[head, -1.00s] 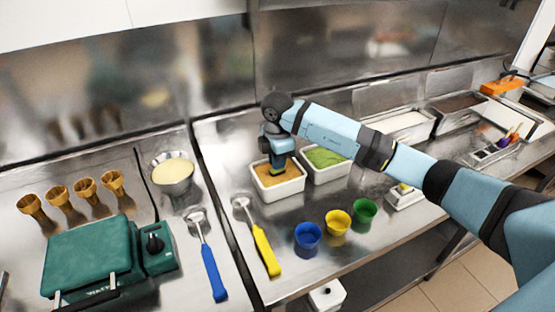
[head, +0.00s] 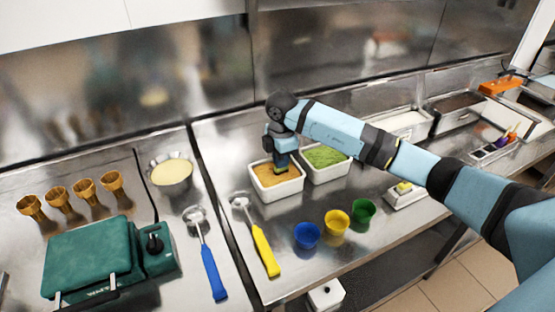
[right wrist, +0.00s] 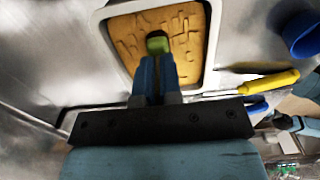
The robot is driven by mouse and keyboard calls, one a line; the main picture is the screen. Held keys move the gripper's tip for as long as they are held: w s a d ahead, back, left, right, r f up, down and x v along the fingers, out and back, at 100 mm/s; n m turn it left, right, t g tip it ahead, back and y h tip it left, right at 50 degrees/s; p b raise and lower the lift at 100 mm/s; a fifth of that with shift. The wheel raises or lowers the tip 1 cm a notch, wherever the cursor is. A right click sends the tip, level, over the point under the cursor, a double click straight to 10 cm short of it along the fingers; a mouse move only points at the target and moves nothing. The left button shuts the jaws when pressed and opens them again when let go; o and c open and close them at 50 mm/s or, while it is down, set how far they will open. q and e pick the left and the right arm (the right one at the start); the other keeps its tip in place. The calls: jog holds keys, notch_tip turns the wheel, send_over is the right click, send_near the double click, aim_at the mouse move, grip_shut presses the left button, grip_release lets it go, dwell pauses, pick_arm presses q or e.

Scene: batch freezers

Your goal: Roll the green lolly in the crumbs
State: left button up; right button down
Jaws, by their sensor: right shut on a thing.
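The green lolly (right wrist: 158,43) shows in the right wrist view at the tips of my right gripper (right wrist: 156,68), which is shut on it. The lolly is over or against the crumbs (right wrist: 185,40); I cannot tell how deep it sits. The tan crumbs lie in a white tub (head: 276,194) in the head view, with dents across their surface. In the head view my right gripper (head: 281,162) points down into that tub, and a bit of green shows below it. My left gripper is not in view.
A second white tub (head: 327,177) of green bits stands just right of the crumbs. Blue (head: 307,235), yellow (head: 337,222) and green (head: 362,211) cups stand in front. A yellow-handled scoop (head: 264,250) lies to the left. A teal waffle iron (head: 92,258) is further left.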

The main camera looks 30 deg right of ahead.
jog(key=shift+a+p, duration=0.4)
jog(key=shift+a, duration=1.1)
jog(key=shift+d, duration=1.6)
jog(key=shift+a+p, duration=0.3)
jog(key=shift+a, duration=0.5)
jog(key=shift+r, duration=0.1)
jog(key=shift+r+p, duration=2)
jog(key=shift+r, duration=0.85)
